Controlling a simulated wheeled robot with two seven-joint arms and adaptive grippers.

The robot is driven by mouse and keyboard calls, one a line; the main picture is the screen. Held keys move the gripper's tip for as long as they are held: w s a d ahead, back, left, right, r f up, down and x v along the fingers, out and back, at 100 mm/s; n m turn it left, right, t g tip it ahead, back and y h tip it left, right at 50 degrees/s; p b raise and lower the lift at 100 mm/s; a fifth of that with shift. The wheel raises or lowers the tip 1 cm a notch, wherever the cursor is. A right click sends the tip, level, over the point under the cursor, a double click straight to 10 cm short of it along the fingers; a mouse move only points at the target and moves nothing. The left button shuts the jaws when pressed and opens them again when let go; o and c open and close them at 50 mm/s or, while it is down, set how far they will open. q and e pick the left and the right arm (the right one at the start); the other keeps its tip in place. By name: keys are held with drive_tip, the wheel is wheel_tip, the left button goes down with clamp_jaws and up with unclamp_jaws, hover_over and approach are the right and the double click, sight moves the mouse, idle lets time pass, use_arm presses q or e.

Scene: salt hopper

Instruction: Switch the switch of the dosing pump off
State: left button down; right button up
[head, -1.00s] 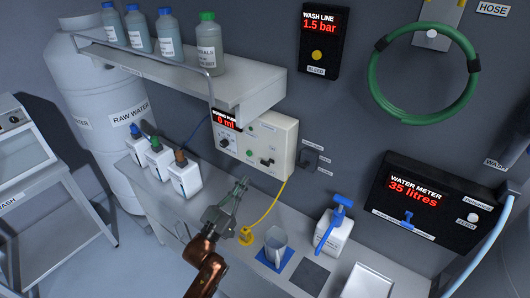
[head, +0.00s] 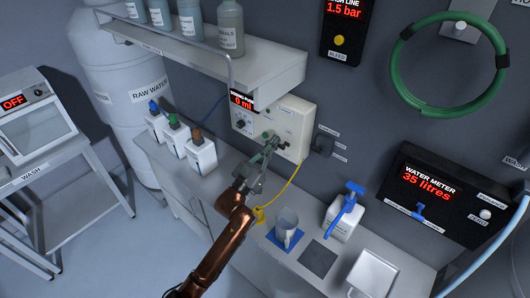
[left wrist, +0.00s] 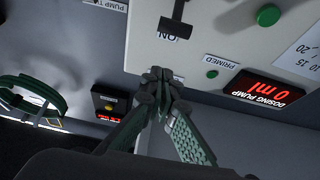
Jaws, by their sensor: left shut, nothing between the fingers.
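The dosing pump (head: 294,115) is a pale box on the wall below the shelf, with a red display (head: 242,102) reading 0 ml. In the left wrist view, the pump's panel (left wrist: 215,30) appears upside down. Its black switch lever (left wrist: 176,22) shows at the top, with an ON label beside it. My left gripper (head: 274,143) is in front of the pump's lower part and partly covers the switch area in the head view. In the left wrist view its fingertips (left wrist: 159,80) are together and empty, apart from the lever in the picture. My right gripper is not in view.
Below, the bench holds several capped bottles (head: 201,154), a clear jug (head: 287,222) on a blue mat, and a blue-pump bottle (head: 343,215). A yellow cable (head: 284,188) hangs beside my left gripper. The shelf (head: 215,56) overhangs the bench.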

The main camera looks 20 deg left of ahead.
sight(280, 146)
use_arm(q)
drive_tip(key=shift+w+d+f+p, duration=0.1)
drive_tip(key=shift+w+f, duration=0.2)
drive_tip(key=shift+f, duration=0.3)
drive_tip(key=shift+w+d+f+p, duration=0.1)
drive_tip(key=shift+w+f, duration=0.15)
drive_tip(key=shift+f, duration=0.3)
drive_tip(key=shift+w+d+f+p, duration=0.1)
drive_tip(key=shift+w+f, duration=0.2)
drive_tip(key=shift+f, duration=0.3)
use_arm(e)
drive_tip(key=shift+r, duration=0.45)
